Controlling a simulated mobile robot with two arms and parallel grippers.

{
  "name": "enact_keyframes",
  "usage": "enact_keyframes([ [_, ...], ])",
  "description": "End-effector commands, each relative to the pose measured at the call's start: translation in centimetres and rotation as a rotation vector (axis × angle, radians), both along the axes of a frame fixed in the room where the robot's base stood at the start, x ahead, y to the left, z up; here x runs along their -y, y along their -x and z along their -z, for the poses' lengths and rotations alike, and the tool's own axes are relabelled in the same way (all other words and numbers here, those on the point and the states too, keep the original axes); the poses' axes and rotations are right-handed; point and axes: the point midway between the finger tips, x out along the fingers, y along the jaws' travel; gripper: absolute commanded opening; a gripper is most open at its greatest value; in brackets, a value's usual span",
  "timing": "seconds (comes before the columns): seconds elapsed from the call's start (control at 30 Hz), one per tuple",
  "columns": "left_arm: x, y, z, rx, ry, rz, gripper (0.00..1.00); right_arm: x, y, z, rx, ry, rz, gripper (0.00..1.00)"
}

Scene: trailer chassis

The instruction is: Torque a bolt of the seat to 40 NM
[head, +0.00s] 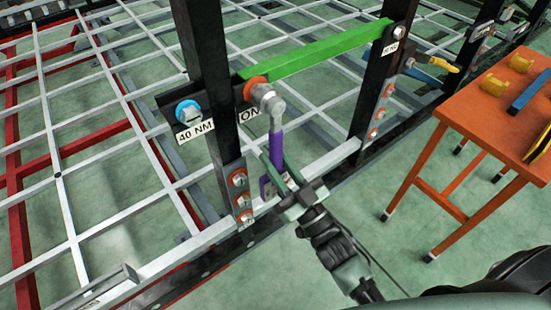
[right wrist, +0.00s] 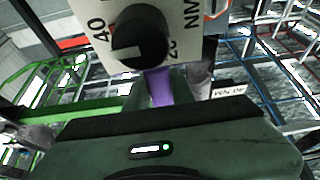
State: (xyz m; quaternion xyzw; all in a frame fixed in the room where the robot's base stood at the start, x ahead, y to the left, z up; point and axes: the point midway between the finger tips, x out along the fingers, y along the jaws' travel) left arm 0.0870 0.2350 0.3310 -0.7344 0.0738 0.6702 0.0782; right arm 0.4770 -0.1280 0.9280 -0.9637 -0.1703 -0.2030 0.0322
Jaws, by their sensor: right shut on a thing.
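A torque wrench with a purple handle (head: 276,143) and a grey head (head: 268,100) hangs at a dark upright post (head: 206,70). Its head is at the bolt with an orange ring (head: 254,90), beside an "ON" label; whether it is fully seated I cannot tell. My right gripper (head: 281,174) is shut on the purple handle, below the head. In the right wrist view, the handle (right wrist: 160,88) lies between the fingers, behind a dial plate with a black knob (right wrist: 139,40) and marks "40" and "NM". A bolt with a blue ring (head: 188,112) sits left, above a "40 NM" label (head: 195,132). My left gripper is out of view.
A green bar (head: 315,52) runs right to a second dark post (head: 382,75). White and red chassis rails form a grid behind. An orange table (head: 478,118) with yellow and blue parts stands at right. Green floor (head: 370,195) between chassis and table is clear.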

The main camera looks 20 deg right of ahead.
Motion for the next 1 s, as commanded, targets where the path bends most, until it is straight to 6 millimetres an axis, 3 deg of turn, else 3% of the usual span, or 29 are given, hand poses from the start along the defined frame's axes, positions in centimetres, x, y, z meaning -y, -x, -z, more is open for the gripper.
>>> enact_keyframes([
  [1.0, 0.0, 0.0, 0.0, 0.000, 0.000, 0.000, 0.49, -0.4, -1.2, -0.3, 0.007, -0.002, 0.000, 0.00],
])
